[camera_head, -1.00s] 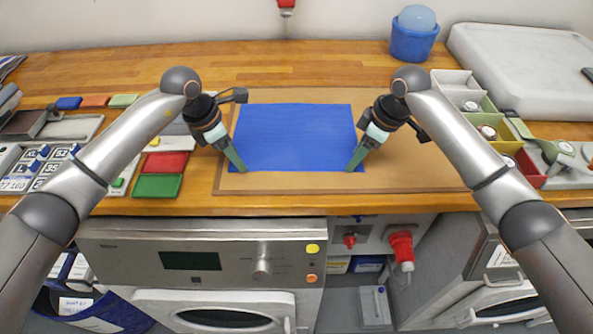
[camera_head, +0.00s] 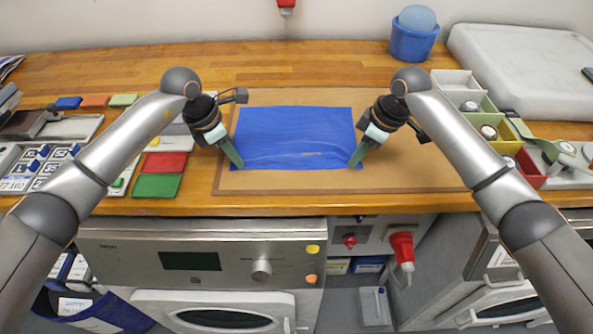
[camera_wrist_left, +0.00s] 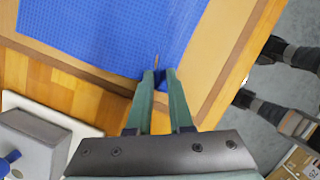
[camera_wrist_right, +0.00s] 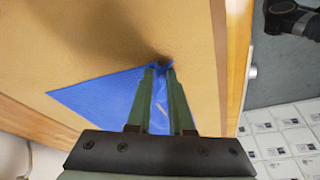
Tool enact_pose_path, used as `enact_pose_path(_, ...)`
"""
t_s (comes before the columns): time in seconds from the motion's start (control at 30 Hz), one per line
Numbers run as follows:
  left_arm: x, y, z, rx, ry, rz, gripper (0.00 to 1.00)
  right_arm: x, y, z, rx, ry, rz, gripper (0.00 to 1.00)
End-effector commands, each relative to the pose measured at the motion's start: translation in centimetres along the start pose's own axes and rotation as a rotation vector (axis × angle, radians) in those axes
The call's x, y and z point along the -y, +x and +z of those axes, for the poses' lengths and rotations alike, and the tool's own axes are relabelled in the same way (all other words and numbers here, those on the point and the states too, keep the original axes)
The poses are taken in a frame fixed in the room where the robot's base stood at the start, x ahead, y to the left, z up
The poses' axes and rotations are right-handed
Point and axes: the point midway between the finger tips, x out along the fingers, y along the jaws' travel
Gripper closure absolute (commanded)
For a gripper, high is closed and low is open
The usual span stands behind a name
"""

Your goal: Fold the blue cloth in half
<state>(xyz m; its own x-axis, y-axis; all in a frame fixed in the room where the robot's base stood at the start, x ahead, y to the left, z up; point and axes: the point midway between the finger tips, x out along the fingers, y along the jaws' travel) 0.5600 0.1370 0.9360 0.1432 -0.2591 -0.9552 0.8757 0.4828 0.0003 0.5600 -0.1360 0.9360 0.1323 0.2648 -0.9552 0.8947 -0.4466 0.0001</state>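The blue cloth (camera_head: 295,130) lies on a brown board, mostly flat, with wrinkles and a small brownish gap showing along its front part. My left gripper (camera_head: 239,165) is at the cloth's front left corner. In the left wrist view its green fingers (camera_wrist_left: 160,75) are nearly together with cloth pinched between the tips. My right gripper (camera_head: 354,164) is at the front right corner. In the right wrist view its fingers (camera_wrist_right: 160,69) are close together on the cloth corner (camera_wrist_right: 95,95). The exact grip is partly hidden by the fingers.
The brown board (camera_head: 420,165) has free room to the right of the cloth. Red (camera_head: 166,162) and green (camera_head: 157,186) flat pieces lie at the left. Open bins (camera_head: 458,82) stand at the right. A blue bucket (camera_head: 413,42) is at the back.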

Motion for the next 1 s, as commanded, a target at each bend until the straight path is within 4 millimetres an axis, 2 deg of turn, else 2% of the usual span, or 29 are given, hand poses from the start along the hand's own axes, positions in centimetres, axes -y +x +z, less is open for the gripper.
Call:
enact_pose_path(0.3,0.00,0.06,-0.08,-0.002,-0.001,0.000,1.00,0.01,0.07,0.08,0.002,0.001,-0.001,1.00)
enact_pose_path(1.0,-0.06,0.07,-0.15,-0.004,-0.002,0.001,1.00,-0.05,0.06,0.14,0.003,0.002,0.000,1.00)
